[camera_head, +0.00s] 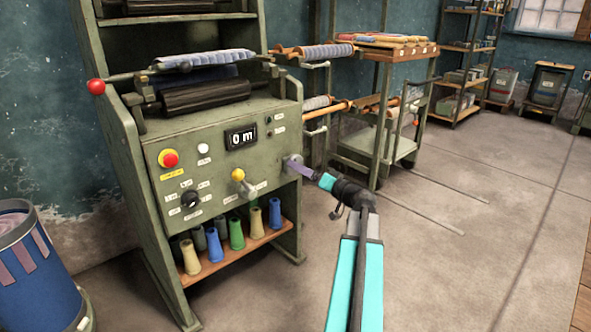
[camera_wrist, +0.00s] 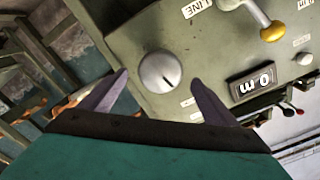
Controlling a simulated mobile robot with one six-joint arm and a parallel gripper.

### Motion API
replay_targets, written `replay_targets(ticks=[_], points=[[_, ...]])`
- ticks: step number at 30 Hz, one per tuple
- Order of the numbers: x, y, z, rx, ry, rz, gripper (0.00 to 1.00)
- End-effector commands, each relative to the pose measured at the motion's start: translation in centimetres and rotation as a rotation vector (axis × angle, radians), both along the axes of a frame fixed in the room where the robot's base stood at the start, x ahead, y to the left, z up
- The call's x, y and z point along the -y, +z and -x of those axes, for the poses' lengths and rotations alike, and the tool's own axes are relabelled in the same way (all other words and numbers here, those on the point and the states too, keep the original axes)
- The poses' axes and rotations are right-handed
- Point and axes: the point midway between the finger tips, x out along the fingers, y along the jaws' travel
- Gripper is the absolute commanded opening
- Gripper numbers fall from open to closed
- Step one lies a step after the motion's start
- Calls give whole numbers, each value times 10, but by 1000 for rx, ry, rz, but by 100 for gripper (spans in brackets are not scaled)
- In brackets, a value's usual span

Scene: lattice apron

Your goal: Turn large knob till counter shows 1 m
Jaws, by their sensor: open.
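The large knob (camera_wrist: 160,72) is a round grey-silver dial with a pointer mark on the green machine's panel. In the head view the knob (camera_head: 292,163) is at the panel's right edge, partly hidden by my gripper (camera_head: 303,170). In the wrist view my gripper (camera_wrist: 158,85) is open, with one purple finger to each side of the knob. The fingers look apart from it; their exact depth is hard to judge. The counter (camera_head: 241,137) reads 0 m, and it shows upside down in the wrist view (camera_wrist: 251,84).
A yellow-tipped lever (camera_head: 240,180), a red button (camera_head: 169,159) and a black dial (camera_head: 190,199) sit on the same panel. Several thread cones stand on the shelf (camera_head: 250,244) below. A blue bin (camera_head: 40,285) is at left. A rack (camera_head: 385,55) stands behind; floor at right is clear.

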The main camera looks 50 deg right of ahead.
Motion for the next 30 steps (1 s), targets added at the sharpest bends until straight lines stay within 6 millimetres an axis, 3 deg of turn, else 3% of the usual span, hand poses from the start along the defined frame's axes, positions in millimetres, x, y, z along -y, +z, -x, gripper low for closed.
replay_targets(ticks=[6,12,25,30], points=[[4,-1,-31,0,1,2,82],[3,-1,-49,0,1,0,82],[3,0,-54,0,0,0,82],[3,0,-54,0,0,0,54]])
